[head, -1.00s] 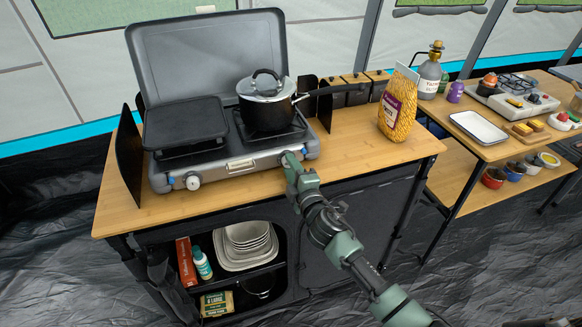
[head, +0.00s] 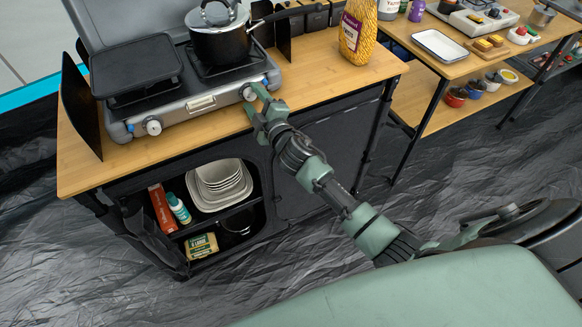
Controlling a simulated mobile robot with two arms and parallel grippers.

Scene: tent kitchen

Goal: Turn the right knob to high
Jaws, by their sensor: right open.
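The grey camping stove (head: 200,103) stands on the wooden counter. Its right knob (head: 248,93) is at the right end of the front panel, partly hidden by my right gripper. My right gripper (head: 256,98) is open at this knob, with its fingers close around or beside it; I cannot tell whether they touch it. The knob's setting is too small to read. The left knob (head: 152,127), white-faced, is at the left end of the panel. My left gripper is not in view.
A black lidded pot (head: 220,45) sits on the right burner, its handle pointing right. A black griddle plate (head: 135,65) covers the left side. A yellow bag (head: 357,32) stands at the counter's right end. The counter's front edge lies below my gripper.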

